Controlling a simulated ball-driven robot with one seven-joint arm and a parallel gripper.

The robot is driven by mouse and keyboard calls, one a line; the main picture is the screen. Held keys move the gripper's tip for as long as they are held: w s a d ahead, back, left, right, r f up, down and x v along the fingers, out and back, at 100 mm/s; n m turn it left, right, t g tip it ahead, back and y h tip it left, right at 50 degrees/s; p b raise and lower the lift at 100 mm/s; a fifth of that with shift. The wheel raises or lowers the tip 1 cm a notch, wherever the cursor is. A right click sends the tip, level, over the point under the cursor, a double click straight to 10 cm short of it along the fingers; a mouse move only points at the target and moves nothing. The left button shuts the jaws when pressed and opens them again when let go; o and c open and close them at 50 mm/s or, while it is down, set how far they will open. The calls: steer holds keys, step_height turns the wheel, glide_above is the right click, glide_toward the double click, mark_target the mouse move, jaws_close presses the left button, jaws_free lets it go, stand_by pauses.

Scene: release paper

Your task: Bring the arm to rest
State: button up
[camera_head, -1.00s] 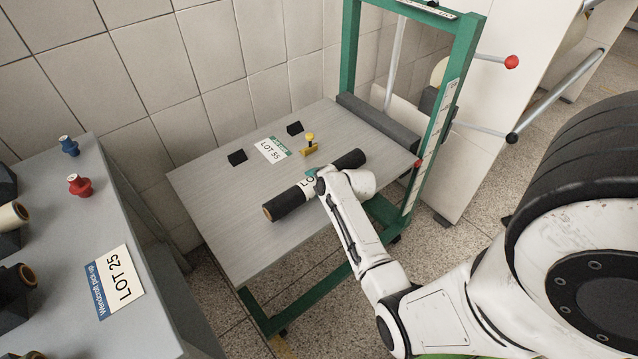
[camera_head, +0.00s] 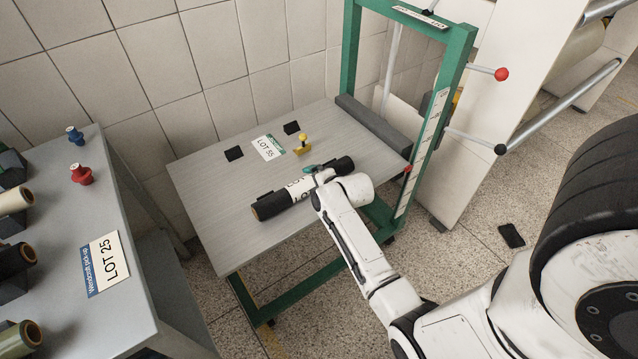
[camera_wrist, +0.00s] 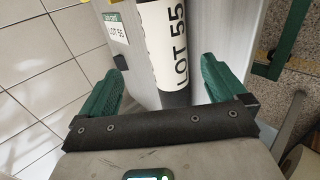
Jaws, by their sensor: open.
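My gripper (camera_wrist: 160,85) is open in the wrist view, its two green fingers spread apart. A black roll with a white LOT 55 label (camera_wrist: 172,40) lies ahead of the fingers and reaches into the space between them; I see no finger touching it. In the head view the roll (camera_head: 272,206) lies on the grey table, and my white arm's end is over its right part, hiding some of it. The fingers are mostly hidden in the head view.
The grey table (camera_head: 225,235) has a green frame (camera_head: 436,110) at its right. It bears a LOT 55 card (camera_head: 268,148), a yellow stamp-like piece (camera_head: 303,145) and black blocks (camera_head: 234,153). A LOT 25 table (camera_head: 55,215) with several rolls stands left. Tiled wall is behind.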

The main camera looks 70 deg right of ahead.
steer(key=shift+a+r, duration=0.1)
steer(key=shift+r, duration=0.05)
steer(key=s+a+r+m+g+y, duration=0.1)
steer(key=s+a+m, duration=0.3)
steer(key=a, duration=0.5)
steer(key=s+a+r+m+g+y, duration=0.2)
steer(key=s+a+m+g, duration=0.2)
steer(key=s+a, duration=0.3)
steer(key=s+a+r+m+g+y, duration=0.2)
steer(key=s+a+m, duration=0.2)
steer(key=a, duration=0.9)
steer(key=shift+s+a+r, duration=0.15)
steer(key=shift+s+r, duration=0.05)
steer(key=shift+s, duration=0.6)
